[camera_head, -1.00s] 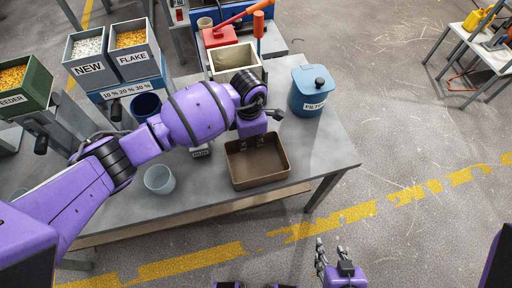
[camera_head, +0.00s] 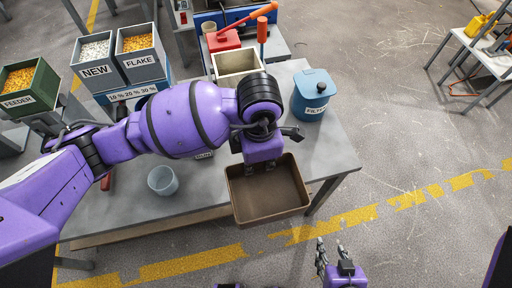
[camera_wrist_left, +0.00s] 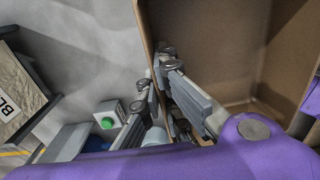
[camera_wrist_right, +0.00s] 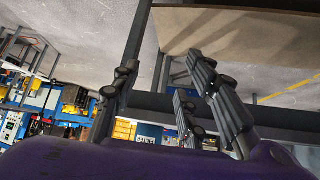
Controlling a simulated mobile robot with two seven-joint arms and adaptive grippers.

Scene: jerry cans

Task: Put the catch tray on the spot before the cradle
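The catch tray appears to be the brown open, empty tray (camera_head: 290,206) at the front of the grey table. It looks raised above the tabletop and overhangs the table's front edge in the head view. My left gripper (camera_head: 262,166) is shut on its back rim; in the left wrist view the fingers (camera_wrist_left: 158,78) lie on both sides of the tray wall (camera_wrist_left: 210,30). My right gripper (camera_head: 331,252) is open and empty, low in front of the table. I cannot make out for certain which thing is the cradle, or the marked spot; my left arm hides part of the table.
On the grey table (camera_head: 205,200) stand a clear cup (camera_head: 162,180), a blue lidded filter can (camera_head: 313,95) at right and a cream open box (camera_head: 237,63) at the back. A box with a green button (camera_wrist_left: 107,122) is beside the tray. Bins stand at back left.

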